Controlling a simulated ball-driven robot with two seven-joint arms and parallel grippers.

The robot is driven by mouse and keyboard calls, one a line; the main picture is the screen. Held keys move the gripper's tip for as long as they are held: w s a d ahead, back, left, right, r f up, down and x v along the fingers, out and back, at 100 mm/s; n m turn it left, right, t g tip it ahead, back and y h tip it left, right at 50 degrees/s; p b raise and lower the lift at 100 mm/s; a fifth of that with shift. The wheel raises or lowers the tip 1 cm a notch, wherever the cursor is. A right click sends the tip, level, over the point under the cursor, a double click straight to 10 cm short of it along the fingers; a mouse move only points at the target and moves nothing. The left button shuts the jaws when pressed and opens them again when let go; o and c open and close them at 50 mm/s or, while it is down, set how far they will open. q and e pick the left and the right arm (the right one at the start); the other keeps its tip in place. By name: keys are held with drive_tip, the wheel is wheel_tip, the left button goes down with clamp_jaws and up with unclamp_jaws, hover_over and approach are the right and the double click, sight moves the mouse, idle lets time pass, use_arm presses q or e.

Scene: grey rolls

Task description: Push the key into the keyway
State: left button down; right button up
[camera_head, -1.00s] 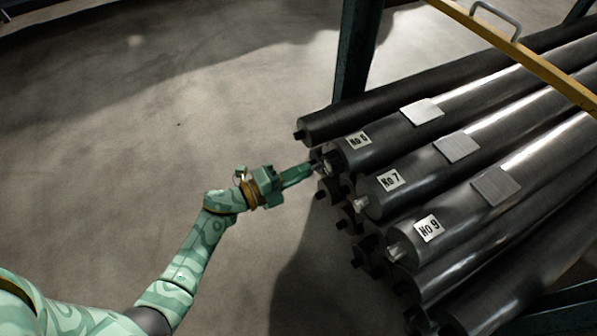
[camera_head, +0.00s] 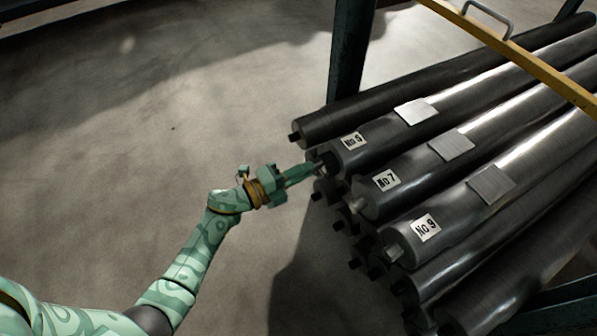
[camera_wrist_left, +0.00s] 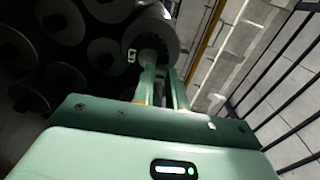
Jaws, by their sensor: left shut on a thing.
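My left gripper (camera_head: 316,168) is shut at the near end of the upper labelled roll (camera_head: 375,147), whose number I cannot read surely. Its fingertips are at that roll's shaft end; in the head view I cannot tell touching from a small gap. In the left wrist view, the gripper's fingers (camera_wrist_left: 163,80) reach to the pale shaft end (camera_wrist_left: 152,57) of the roll (camera_wrist_left: 152,33). The key is too small or too hidden between the fingertips to make out. The keyway is not clear either. My right gripper is out of view.
Roll No 7 (camera_head: 415,178) and roll No 9 (camera_head: 440,220) lie beside it, shaft ends sticking out. Darker rolls are stacked below. A dark post (camera_head: 349,60) and a yellow bar (camera_head: 515,55) stand near. The floor (camera_head: 130,130) at left is clear.

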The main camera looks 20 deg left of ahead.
sight(317, 166)
use_arm(q)
drive_tip(key=shift+w+d, duration=0.4)
drive_tip(key=shift+w, duration=0.1)
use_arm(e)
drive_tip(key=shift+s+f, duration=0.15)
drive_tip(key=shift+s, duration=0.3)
use_arm(q)
drive_tip(key=shift+w+d, duration=0.3)
drive_tip(key=shift+w, duration=0.1)
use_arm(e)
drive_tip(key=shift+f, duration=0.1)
use_arm(q)
drive_tip(key=c, duration=1.3)
unclamp_jaws()
drive_tip(key=shift+c, duration=0.2)
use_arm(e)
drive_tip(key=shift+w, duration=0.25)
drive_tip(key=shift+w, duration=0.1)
